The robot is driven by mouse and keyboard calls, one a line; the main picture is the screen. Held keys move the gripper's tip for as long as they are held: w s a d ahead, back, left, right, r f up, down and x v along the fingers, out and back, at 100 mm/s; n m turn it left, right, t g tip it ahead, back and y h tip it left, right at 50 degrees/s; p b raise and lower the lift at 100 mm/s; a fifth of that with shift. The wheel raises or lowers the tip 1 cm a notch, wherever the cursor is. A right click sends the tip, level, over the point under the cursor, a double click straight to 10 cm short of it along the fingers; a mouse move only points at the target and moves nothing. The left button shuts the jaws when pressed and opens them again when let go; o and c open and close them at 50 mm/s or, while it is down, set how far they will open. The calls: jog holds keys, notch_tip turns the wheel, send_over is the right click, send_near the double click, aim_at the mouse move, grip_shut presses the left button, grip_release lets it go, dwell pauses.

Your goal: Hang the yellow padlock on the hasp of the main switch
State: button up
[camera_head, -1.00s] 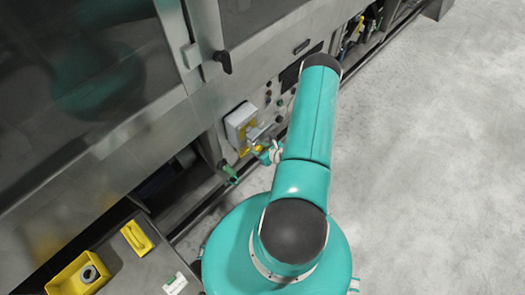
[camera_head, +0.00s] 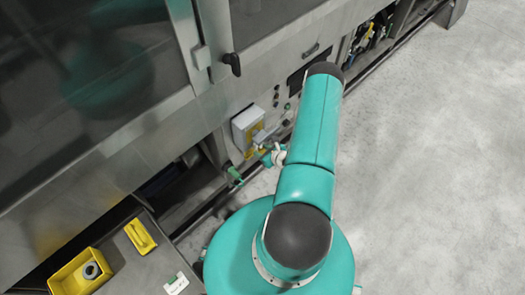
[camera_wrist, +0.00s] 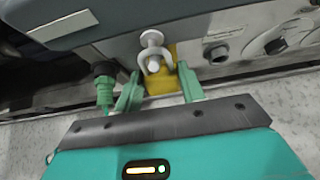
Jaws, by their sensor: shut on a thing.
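In the wrist view my gripper (camera_wrist: 158,88) has its two green fingers on either side of the yellow padlock (camera_wrist: 160,82) and is shut on it. The padlock's pale shackle (camera_wrist: 143,60) points up from its body. A grey knobbed piece (camera_wrist: 151,38), apparently at the switch's hasp, overlaps the shackle. I cannot tell whether the shackle passes through the hasp. In the head view the main switch (camera_head: 243,118) is a pale box with yellow on the machine front. My gripper (camera_head: 268,152) is close beside it, small and partly hidden by my arm.
A green connector (camera_wrist: 104,82) hangs left of my fingers. Round knobs (camera_wrist: 277,46) sit on the panel at right. A yellow bin (camera_head: 72,284) and a yellow item (camera_head: 140,236) are on a grey surface at lower left. Open floor (camera_head: 430,170) lies to the right.

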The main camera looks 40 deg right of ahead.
jog(key=o, duration=1.1)
jog(key=v, duration=1.4)
